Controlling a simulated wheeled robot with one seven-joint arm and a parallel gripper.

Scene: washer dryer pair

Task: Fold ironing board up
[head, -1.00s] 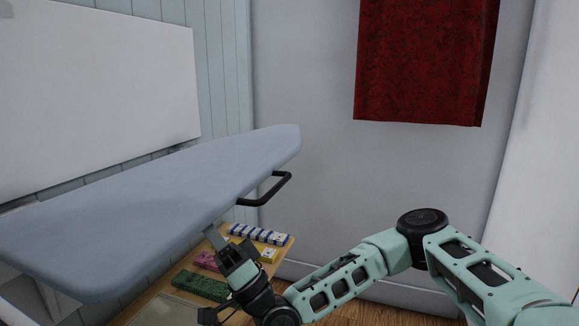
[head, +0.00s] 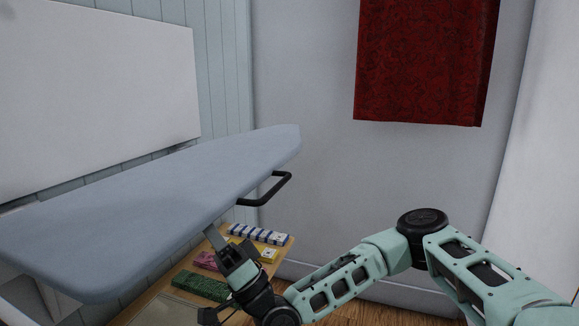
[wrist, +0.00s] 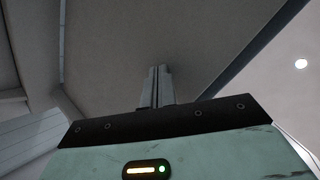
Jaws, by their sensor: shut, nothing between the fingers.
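The ironing board (head: 150,210) is unfolded, its blue-grey top sticking out from the wall on the left of the head view. A black handle bar (head: 268,189) juts from its right edge near the far end. My gripper (head: 214,236) is under the board's right edge, nearer than the handle and apart from it. In the wrist view, my gripper's fingers (wrist: 157,85) are together and empty, pointing up at the board's underside (wrist: 205,40). The fingertips look close to the underside; I cannot tell whether they touch it.
A low wooden table (head: 180,268) under the board holds several coloured boxes, including a green one (head: 200,286) and blue-white ones (head: 258,234). A white panel (head: 95,95) is on the left wall. A red cloth (head: 425,60) hangs on the back wall.

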